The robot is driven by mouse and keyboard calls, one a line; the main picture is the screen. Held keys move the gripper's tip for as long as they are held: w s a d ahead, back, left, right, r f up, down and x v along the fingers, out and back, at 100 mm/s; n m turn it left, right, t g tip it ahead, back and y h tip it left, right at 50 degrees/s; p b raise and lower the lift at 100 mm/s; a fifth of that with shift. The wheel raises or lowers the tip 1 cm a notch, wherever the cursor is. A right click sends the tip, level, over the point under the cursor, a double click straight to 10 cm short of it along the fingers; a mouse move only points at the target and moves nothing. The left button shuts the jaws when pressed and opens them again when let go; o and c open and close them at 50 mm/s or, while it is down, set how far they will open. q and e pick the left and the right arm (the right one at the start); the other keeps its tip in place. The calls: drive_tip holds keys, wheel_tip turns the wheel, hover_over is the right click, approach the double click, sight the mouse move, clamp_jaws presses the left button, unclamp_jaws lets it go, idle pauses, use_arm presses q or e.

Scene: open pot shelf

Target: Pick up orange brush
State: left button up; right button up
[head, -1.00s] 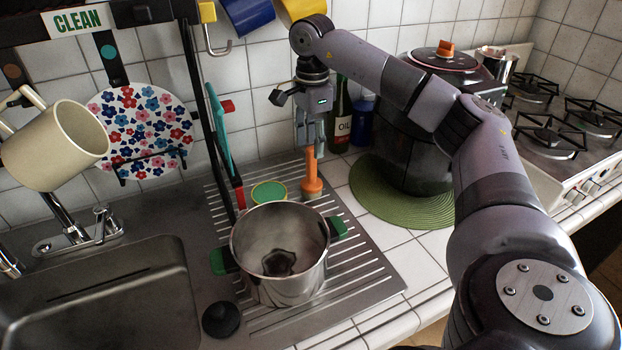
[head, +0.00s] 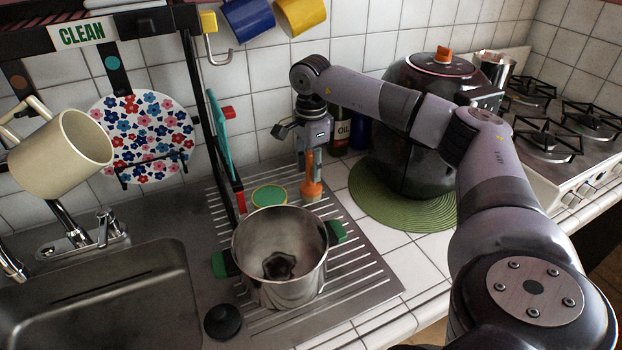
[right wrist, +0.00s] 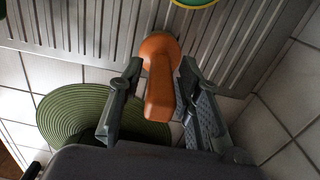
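The orange brush (head: 312,189) stands upright, handle up, on the metal drainboard (head: 352,262), behind the steel pot. My right gripper (head: 310,172) points down over it, with the fingers around the upper handle. In the right wrist view the brush (right wrist: 159,85) rises between the two fingertips of the right gripper (right wrist: 159,80). The fingers are apart, with a visible gap on the left side of the handle; whether the right finger touches it I cannot tell. My left gripper is not in view.
A steel pot (head: 280,262) with green handles stands in front of the brush. A green-yellow round item (head: 269,196) lies left of it. A dark cooker (head: 420,150) on a green mat (head: 385,212) is to the right. Bottles stand behind, against the tiled wall.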

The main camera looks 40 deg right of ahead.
clamp_jaws()
idle(0.4)
wheel_tip(320, 180, up, 11)
drive_tip(key=shift+w+f+b, duration=0.1)
drive_tip(key=shift+f+b, duration=0.05)
drive_tip(key=shift+b, duration=0.4)
wheel_tip(320, 180, up, 9)
drive_tip(key=p, duration=0.3)
drive_tip(key=shift+r, duration=0.2)
